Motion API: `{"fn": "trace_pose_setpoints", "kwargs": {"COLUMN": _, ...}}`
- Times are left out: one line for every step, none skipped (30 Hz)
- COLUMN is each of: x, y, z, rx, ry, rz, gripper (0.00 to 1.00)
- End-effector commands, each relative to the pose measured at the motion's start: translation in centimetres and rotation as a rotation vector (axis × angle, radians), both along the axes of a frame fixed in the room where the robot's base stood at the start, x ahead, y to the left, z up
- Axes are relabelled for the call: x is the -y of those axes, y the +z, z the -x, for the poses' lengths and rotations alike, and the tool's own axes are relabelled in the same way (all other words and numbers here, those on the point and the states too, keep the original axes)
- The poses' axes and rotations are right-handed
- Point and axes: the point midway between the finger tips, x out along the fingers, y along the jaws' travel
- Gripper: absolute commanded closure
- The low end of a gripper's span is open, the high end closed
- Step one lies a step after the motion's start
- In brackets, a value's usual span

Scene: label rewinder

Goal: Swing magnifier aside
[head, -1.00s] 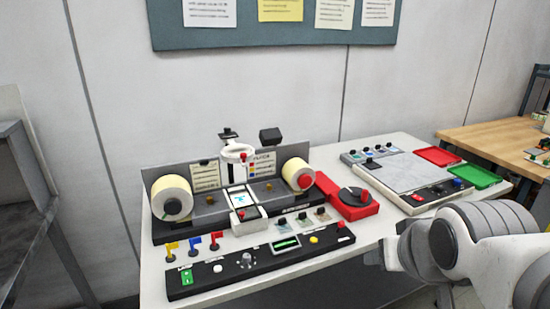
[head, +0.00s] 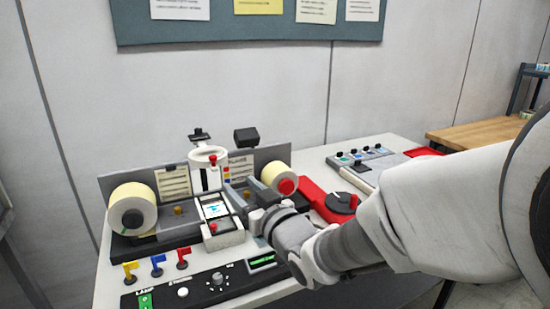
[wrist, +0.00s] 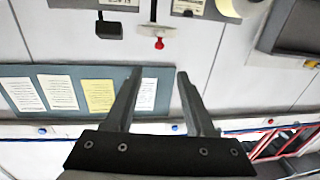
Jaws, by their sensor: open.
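The magnifier is a white ring (head: 207,154) on a white post above the middle of the rewinder, with a small red knob at its right side. In the wrist view, the picture is upside down and the magnifier (wrist: 153,32) shows edge-on near the top, its red knob hanging towards the space ahead of the fingers. My gripper (head: 236,196) is in front of the rewinder, right of and lower than the ring. In the wrist view my gripper (wrist: 160,75) is open, with nothing between its fingers and apart from the magnifier. My forearm hides part of the rewinder's right front.
A black box-shaped head (head: 246,136) stands behind and right of the magnifier. Label rolls flank it, left (head: 133,208) and right (head: 276,178). A red unit with a black dial (head: 341,201) sits to the right. Small coloured flags (head: 157,261) stand at the front left.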

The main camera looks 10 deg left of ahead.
Motion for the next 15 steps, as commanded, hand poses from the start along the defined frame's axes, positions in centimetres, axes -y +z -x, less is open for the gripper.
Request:
{"fn": "trace_pose_setpoints", "kwargs": {"x": -0.3, "y": 0.0, "z": -0.4, "rx": 0.002, "ry": 0.001, "rz": -0.001, "gripper": 0.45}}
{"fn": "trace_pose_setpoints", "kwargs": {"x": -0.5, "y": 0.0, "z": -0.6, "rx": 0.001, "ry": 0.001, "rz": -0.001, "gripper": 0.45}}
{"fn": "trace_pose_setpoints", "kwargs": {"x": -0.8, "y": 0.0, "z": -1.0, "rx": 0.001, "ry": 0.000, "rz": -0.001, "gripper": 0.45}}
{"fn": "trace_pose_setpoints", "kwargs": {"x": -1.1, "y": 0.1, "z": -1.4, "rx": 0.001, "ry": 0.000, "rz": -0.001, "gripper": 0.45}}
{"fn": "trace_pose_setpoints", "kwargs": {"x": -1.4, "y": 0.0, "z": -1.8, "rx": -0.001, "ry": 0.000, "rz": -0.001, "gripper": 0.45}}
{"fn": "trace_pose_setpoints", "kwargs": {"x": -1.9, "y": 0.1, "z": -2.3, "rx": 0.001, "ry": 0.000, "rz": -0.001, "gripper": 0.45}}
{"fn": "trace_pose_setpoints", "kwargs": {"x": -2.3, "y": 0.0, "z": -2.8, "rx": 0.000, "ry": 0.001, "rz": 0.000, "gripper": 0.45}}
{"fn": "trace_pose_setpoints", "kwargs": {"x": -2.7, "y": 0.1, "z": -3.2, "rx": 0.001, "ry": 0.001, "rz": -0.001, "gripper": 0.45}}
{"fn": "trace_pose_setpoints", "kwargs": {"x": -3.2, "y": 0.0, "z": -3.9, "rx": 0.000, "ry": 0.001, "rz": 0.000, "gripper": 0.45}}
{"fn": "trace_pose_setpoints", "kwargs": {"x": -3.6, "y": 0.0, "z": -4.3, "rx": 0.000, "ry": 0.001, "rz": 0.000, "gripper": 0.45}}
{"fn": "trace_pose_setpoints", "kwargs": {"x": -3.9, "y": 0.0, "z": -4.8, "rx": 0.000, "ry": 0.000, "rz": 0.000, "gripper": 0.45}}
{"fn": "trace_pose_setpoints", "kwargs": {"x": -4.4, "y": 0.1, "z": -5.4, "rx": 0.000, "ry": 0.000, "rz": 0.000, "gripper": 0.45}}
{"fn": "trace_pose_setpoints", "kwargs": {"x": -4.8, "y": 0.0, "z": -5.9, "rx": 0.000, "ry": 0.000, "rz": 0.000, "gripper": 0.45}}
{"fn": "trace_pose_setpoints", "kwargs": {"x": -5.2, "y": 0.1, "z": -6.4, "rx": 0.001, "ry": 0.000, "rz": 0.000, "gripper": 0.45}}
{"fn": "trace_pose_setpoints", "kwargs": {"x": -5.7, "y": 0.0, "z": -7.0, "rx": 0.001, "ry": -0.001, "rz": 0.001, "gripper": 0.45}}
